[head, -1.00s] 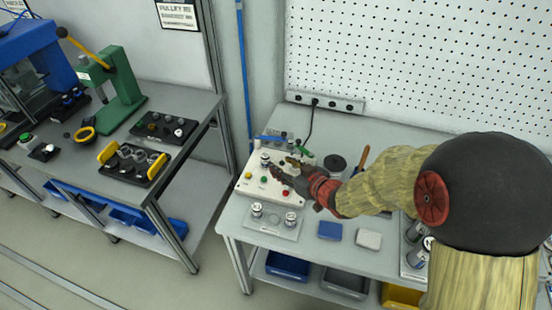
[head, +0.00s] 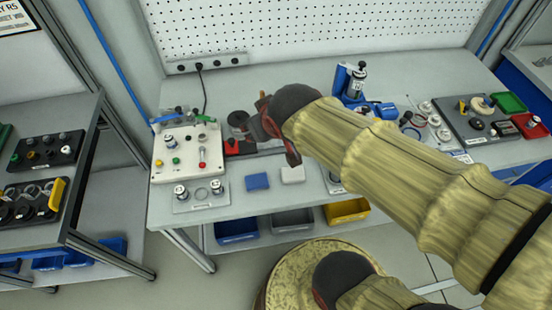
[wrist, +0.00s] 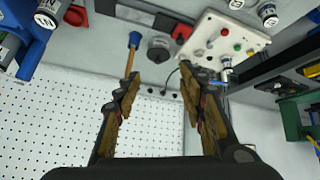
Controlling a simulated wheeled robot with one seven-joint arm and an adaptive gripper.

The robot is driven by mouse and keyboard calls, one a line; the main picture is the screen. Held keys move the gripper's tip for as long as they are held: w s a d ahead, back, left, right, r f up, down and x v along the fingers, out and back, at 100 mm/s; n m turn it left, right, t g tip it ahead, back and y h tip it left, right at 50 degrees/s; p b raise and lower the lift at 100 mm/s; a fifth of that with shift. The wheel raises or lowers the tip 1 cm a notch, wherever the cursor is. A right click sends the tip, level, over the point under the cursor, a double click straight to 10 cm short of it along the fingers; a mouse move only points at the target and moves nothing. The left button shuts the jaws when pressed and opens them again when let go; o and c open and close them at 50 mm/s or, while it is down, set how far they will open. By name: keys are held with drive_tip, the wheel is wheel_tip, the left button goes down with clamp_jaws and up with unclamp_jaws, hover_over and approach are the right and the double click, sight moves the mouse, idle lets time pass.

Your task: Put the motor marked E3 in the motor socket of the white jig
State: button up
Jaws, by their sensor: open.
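The white jig (head: 187,152) stands at the left of the bench, with coloured buttons on its top; it also shows in the wrist view (wrist: 222,38). A silver cylinder (wrist: 226,65) is at one edge of the jig; I cannot tell whether it is a motor. A grey plate (head: 200,201) in front of the jig holds two silver motors (head: 181,192) and (head: 217,187). Two motors also show in the wrist view (wrist: 267,14). No E3 mark is readable. My gripper (wrist: 163,82) is open and empty, right of the jig; my arm partly hides it in the head view (head: 280,130).
A blue block (head: 257,181) and a white block (head: 292,174) lie on the bench. A dark round part (head: 238,119) is right of the jig. A blue stand (head: 350,83) and a grey tray (head: 470,125) are further right. Bins hang below.

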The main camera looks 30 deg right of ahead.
drive_tip(key=s+a+r+g+y, duration=0.1)
drive_tip(key=s+a+g, duration=0.1)
drive_tip(key=s, duration=0.9)
drive_tip(key=shift+s+m, duration=0.25)
drive_tip(key=shift+m, duration=0.05)
drive_tip(key=shift+a+r, duration=0.1)
drive_tip(key=shift+c, duration=0.6)
